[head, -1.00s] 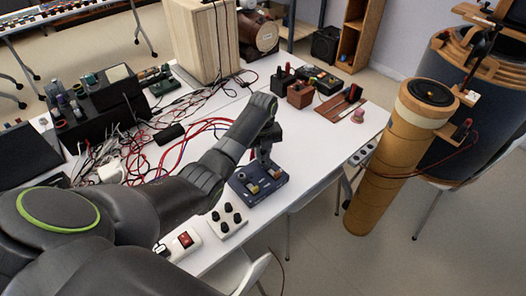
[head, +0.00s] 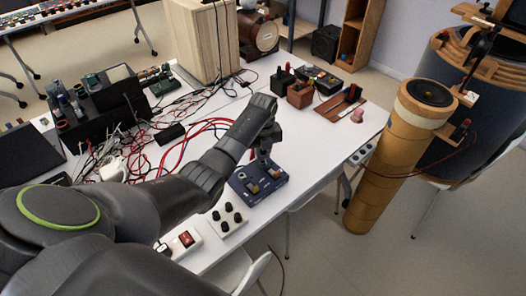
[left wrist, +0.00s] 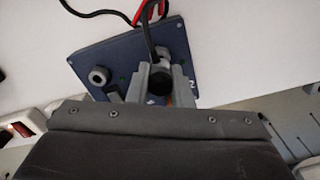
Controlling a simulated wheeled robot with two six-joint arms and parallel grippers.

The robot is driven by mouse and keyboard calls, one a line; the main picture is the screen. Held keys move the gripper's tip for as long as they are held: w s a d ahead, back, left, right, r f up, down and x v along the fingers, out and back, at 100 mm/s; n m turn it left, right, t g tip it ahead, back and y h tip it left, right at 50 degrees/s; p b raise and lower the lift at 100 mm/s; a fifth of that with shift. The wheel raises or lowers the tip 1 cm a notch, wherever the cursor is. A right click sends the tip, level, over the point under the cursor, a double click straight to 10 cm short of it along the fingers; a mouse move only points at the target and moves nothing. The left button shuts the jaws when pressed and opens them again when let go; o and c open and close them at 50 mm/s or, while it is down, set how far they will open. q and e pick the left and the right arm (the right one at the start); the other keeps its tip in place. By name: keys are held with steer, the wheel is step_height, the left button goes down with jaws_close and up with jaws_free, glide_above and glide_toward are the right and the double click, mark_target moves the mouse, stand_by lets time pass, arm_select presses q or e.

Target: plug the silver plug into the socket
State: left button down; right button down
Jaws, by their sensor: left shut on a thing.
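My left gripper (head: 265,165) points down over a dark blue panel box (head: 258,187) near the table's front edge. In the left wrist view my left gripper (left wrist: 160,86) has its grey fingers closed around the plug (left wrist: 160,56), which shows a pale part and a dark part. A black cable runs up from it. The fingers hide much of the plug, and I cannot tell whether its tip is in a socket. A grey round socket-like fitting (left wrist: 98,77) stands on the panel to the left of the fingers. My right gripper is not in view.
A white block with black knobs (head: 227,219) and a white power strip with a red switch (head: 183,241) lie left of the panel. Red and black cables (head: 185,145) tangle behind it. A tall brown cylinder (head: 385,170) stands beyond.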

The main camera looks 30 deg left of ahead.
arm_select(q)
steer(key=shift+f+b, duration=0.6)
steer(key=shift+f, duration=0.35)
stand_by(0.3)
steer(key=c, duration=1.2)
jaws_free()
steer(key=shift+r, duration=0.1)
steer(key=shift+r+p, duration=3.75)
steer(key=shift+p, duration=0.4)
steer(key=shift+f, duration=0.15)
